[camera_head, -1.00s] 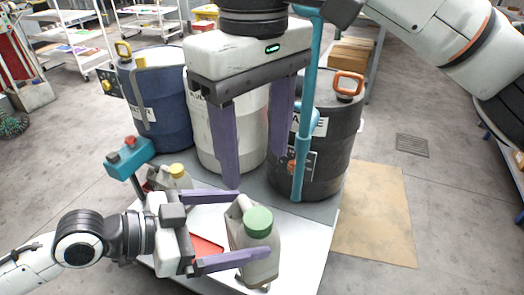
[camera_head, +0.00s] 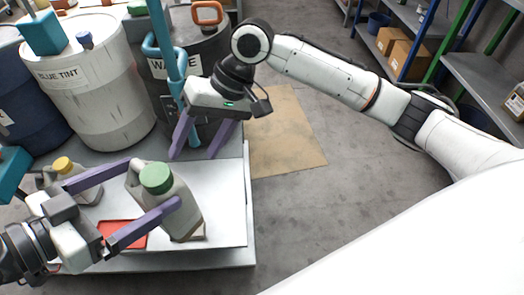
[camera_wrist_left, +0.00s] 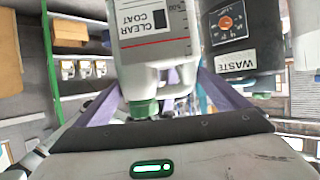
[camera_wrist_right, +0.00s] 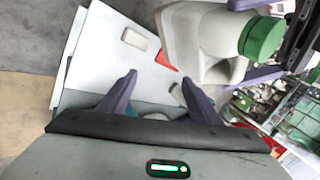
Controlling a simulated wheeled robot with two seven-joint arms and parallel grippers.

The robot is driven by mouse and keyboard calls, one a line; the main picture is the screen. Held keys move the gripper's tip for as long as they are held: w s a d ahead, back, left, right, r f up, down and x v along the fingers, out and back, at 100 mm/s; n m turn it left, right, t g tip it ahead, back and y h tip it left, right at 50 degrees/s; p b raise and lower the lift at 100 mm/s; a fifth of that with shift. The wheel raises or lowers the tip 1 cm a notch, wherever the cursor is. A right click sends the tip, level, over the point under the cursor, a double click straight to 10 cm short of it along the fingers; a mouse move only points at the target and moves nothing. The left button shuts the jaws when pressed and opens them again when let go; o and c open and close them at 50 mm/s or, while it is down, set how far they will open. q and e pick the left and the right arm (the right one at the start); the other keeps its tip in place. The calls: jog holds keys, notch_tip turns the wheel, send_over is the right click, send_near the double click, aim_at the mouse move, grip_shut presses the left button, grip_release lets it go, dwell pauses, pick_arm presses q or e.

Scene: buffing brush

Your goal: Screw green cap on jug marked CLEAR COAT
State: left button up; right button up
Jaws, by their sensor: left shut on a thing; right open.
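The jug marked CLEAR COAT (camera_head: 181,208) is pale grey, between the fingers of my left gripper (camera_head: 155,184), which is shut on it over the table. A green cap (camera_head: 157,178) sits on its neck; how tightly, I cannot tell. In the left wrist view the jug's label (camera_wrist_left: 150,22) and the cap (camera_wrist_left: 143,108) show between the fingers. My right gripper (camera_head: 194,156) is open and empty, fingers down, just behind and right of the jug. In the right wrist view the jug (camera_wrist_right: 205,45) and cap (camera_wrist_right: 262,38) lie to the right, outside the open fingers (camera_wrist_right: 160,80).
A yellow-capped jug (camera_head: 86,190) stands left of the held jug. A red tray (camera_head: 125,236) lies on the white table (camera_head: 222,228). The WASTE drum (camera_head: 207,52), with a teal pole (camera_head: 172,60), and the BLUE TINT drum (camera_head: 105,95) stand behind.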

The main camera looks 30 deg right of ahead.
pick_arm(q)
jog(key=shift+r, duration=0.15)
pick_arm(e)
jog(key=s+f+t, duration=0.1)
jog(key=s+f, duration=0.2)
jog(key=f, duration=0.5)
jog(key=s+f+m+t, duration=0.1)
jog(key=s+f, duration=0.3)
jog(key=f, duration=0.5)
jog(key=s+f+t, duration=0.1)
jog(key=s+f, duration=0.2)
jog(key=f, duration=0.5)
jog(key=s+d+f+n+t+h, duration=0.1)
jog(key=s+d+n+t+h, duration=0.2)
jog(key=s+d, duration=0.5)
jog(key=shift+s+d+f+t+h, duration=0.15)
jog(key=shift+s+d+t+h, duration=0.25)
jog(key=shift+t, duration=0.5)
jog(key=shift+w, duration=0.1)
